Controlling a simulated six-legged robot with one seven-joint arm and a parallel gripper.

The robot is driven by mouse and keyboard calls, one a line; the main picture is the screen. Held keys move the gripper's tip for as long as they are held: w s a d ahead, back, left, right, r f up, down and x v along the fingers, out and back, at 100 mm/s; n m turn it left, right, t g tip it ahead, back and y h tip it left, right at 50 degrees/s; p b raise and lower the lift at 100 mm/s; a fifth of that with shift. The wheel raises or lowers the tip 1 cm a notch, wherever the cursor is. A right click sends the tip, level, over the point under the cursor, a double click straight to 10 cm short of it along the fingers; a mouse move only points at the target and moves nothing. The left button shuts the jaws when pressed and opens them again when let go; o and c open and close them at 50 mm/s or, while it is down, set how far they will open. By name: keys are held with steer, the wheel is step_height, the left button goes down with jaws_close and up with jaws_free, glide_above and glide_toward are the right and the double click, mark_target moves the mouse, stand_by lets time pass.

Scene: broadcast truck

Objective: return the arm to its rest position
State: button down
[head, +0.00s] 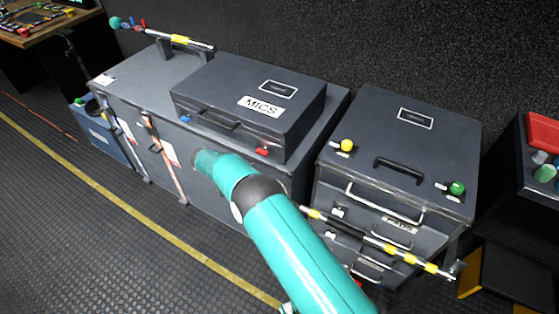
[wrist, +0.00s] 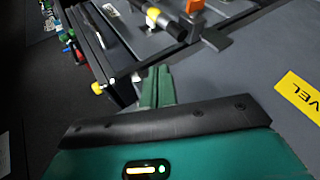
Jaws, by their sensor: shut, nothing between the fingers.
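My teal arm (head: 300,250) reaches from the bottom of the head view up and left, in front of the long dark equipment case. Its far end shows near the case's front face; my fingers cannot be made out there. In the wrist view my gripper (wrist: 157,85) shows as two green fingers pressed together, with nothing between them. They point over a grey surface (wrist: 235,75), with a dark case edge to their left. I cannot tell how far the fingertips are from that surface.
A MICS case (head: 230,90) lies on the long case (head: 130,75). A drawer case (head: 400,130) stands right of my arm, with a yellow-banded pole (head: 385,245) across its front. A red-topped box (head: 545,130) is far right. Open floor (head: 90,220) lies left.

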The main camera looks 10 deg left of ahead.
steer(key=d+r+y, duration=0.2)
steer(key=d+r, duration=0.5)
steer(key=r, duration=0.3)
steer(key=s+d+r+g+y, duration=0.1)
steer(key=d+r+y, duration=0.2)
steer(key=d+r, duration=0.55)
steer(key=d+r+y, duration=0.2)
steer(key=d+r, duration=0.3)
steer(key=r, duration=0.7)
steer(key=s+d+r+t+y, duration=0.1)
steer(key=s+d+r+y, duration=0.1)
steer(key=s+d+r, duration=0.55)
steer(key=s+d+t+y, duration=0.1)
steer(key=s+d, duration=0.3)
steer(key=s, duration=0.4)
steer(key=s+d+f+m+t+y, duration=0.1)
steer(key=s+d, duration=0.3)
steer(key=s, duration=0.4)
steer(key=shift+s+d+f+t+y, duration=0.2)
steer(key=shift+s+f+t+y, duration=0.1)
steer(key=shift+t, duration=0.5)
